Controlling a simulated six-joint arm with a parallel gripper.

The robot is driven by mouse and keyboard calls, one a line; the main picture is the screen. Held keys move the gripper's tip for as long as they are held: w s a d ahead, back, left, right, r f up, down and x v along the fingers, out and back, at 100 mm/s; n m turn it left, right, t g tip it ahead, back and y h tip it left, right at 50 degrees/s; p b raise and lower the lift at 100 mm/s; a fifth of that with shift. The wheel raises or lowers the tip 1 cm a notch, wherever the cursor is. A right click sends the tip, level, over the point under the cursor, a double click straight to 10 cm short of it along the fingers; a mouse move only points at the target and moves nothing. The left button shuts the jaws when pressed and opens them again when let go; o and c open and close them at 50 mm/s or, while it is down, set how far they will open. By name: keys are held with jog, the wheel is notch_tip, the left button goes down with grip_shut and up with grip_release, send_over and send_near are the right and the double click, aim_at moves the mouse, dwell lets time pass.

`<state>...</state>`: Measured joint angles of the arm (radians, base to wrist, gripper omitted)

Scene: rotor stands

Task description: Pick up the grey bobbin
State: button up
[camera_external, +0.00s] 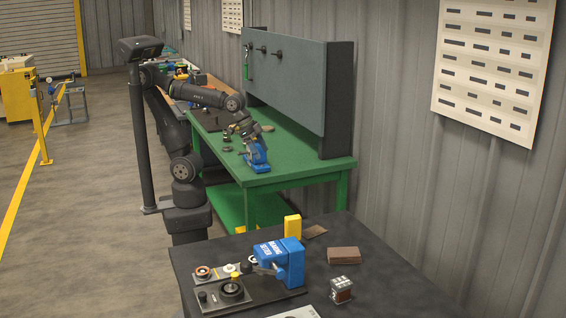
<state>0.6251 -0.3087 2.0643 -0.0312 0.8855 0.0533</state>
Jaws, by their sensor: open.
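My gripper (250,141) is at the end of my dark arm, over the green table (285,178). It is small in this view; its jaws are open. It is just above or beside a blue device (256,154) near the table's front edge, and I cannot tell whether they touch. Small dark and grey round parts (227,150) lie on the table to the left of the gripper. One of them may be the grey bobbin, but they are too small to tell apart.
A grey upright panel (285,80) stands along the back of the green table. A dark table (390,270) in the foreground holds a blue machine (280,262), a yellow block (292,226) and a brown block (344,255). The green table's right part is clear.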

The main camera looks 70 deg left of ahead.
jog(key=w+d+r+m+h, duration=0.1)
jog(key=w+d+r, duration=0.15)
jog(key=d, duration=0.45)
jog(key=w+d+r+m, duration=0.1)
jog(key=w+d, duration=0.2)
jog(key=d, duration=0.4)
jog(key=m+g+h, duration=0.2)
jog(key=m+g, duration=0.1)
jog(key=m, duration=0.3)
send_over(340, 280)
jog(key=s+a, duration=0.2)
jog(key=a, duration=0.5)
notch_tip(340, 280, down, 10)
jog(key=r, duration=0.1)
jog(key=x, duration=1.2)
jog(key=shift+a+f, duration=0.15)
jog(key=f, duration=0.3)
jog(key=shift+d+f, duration=0.3)
jog(key=shift+d, duration=0.05)
jog(key=shift+x, duration=0.85)
jog(key=shift+d, duration=0.1)
jog(key=shift+c, duration=0.3)
